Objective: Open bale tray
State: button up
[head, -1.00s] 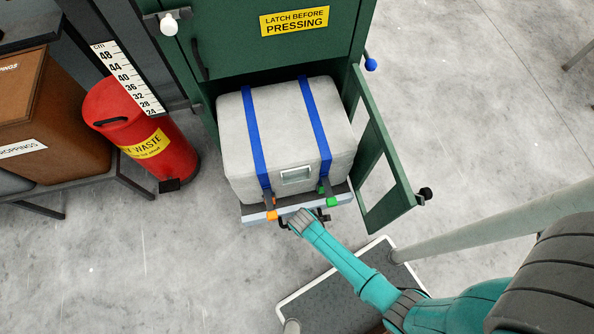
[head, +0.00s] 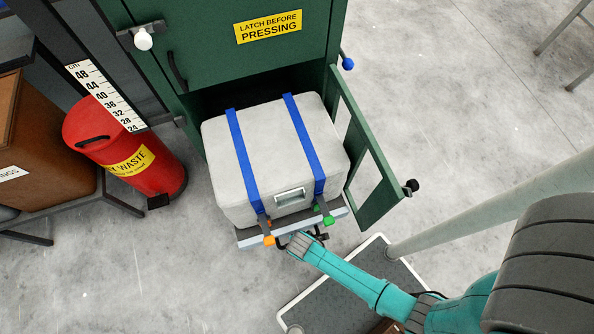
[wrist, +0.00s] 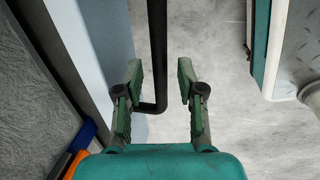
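The bale tray (head: 247,238) is a pale shelf under a green cabinet, standing out of the opening with a grey bale (head: 262,150) on it. Two blue straps bind the bale, with orange and green ends at the front. A black bar handle (wrist: 158,50) runs between the fingers of my gripper (wrist: 160,80) in the wrist view. The fingers stand apart, with a gap showing on each side of the bar. In the head view my gripper (head: 300,243) is at the tray's front edge, and the finger contact is too small to make out.
The green lower door (head: 387,203) stands open on the right. A red waste bin (head: 100,120) and a brown box (head: 60,130) are at the left. A dark platform with a white rim (head: 340,285) lies below my arm.

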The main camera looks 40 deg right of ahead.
notch_tip(320, 180, up, 12)
jog(key=s, duration=0.2)
jog(key=shift+a, duration=0.4)
jog(key=shift+s+f, duration=0.1)
jog(key=shift+s, duration=0.05)
dwell(0.6)
jog(key=s+d+r+m+t, duration=0.2)
jog(key=s+r+m+t, duration=0.2)
jog(key=r, duration=0.8)
jog(key=s+d+r+m+t, duration=0.2)
jog(key=s+r+m+t, duration=0.1)
jog(key=r, duration=0.9)
jog(key=s+d+r+m+t, duration=0.2)
jog(key=s+r+m+t, duration=0.2)
jog(key=r, duration=0.9)
jog(key=m+t, duration=0.1)
jog(key=m, duration=0.2)
jog(key=shift+s+d+t+y, duration=0.15)
jog(key=shift+s+t+y, duration=0.15)
jog(key=shift+s+t, duration=0.1)
